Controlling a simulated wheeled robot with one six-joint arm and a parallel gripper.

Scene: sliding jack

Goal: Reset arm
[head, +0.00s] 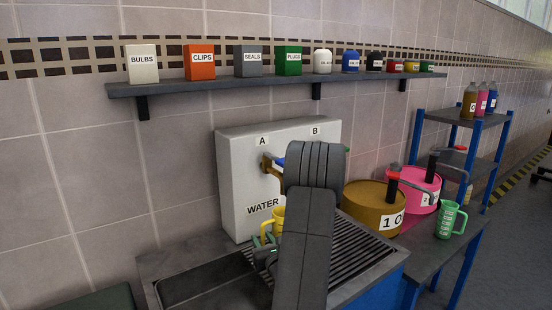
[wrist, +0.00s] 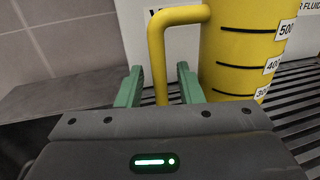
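My gripper (wrist: 159,68) is open in the wrist view, its two green fingers apart. The handle of a yellow measuring jug (wrist: 245,45) runs down between the fingers, with a gap on each side. I cannot tell how deep the handle sits between them. The jug stands upright on the ribbed drain surface, to the right of the fingers. In the head view the jug (head: 278,217) is partly hidden by my arm, and my gripper (head: 264,241) is low beside it, mostly hidden.
A white water dispenser (head: 240,180) marked A and B stands behind the ribbed drainer (head: 350,247). A brown drum (head: 362,205), a pink drum (head: 415,200) and a green jug (head: 448,220) stand to the right. A wall shelf (head: 220,84) holds boxes and bottles above.

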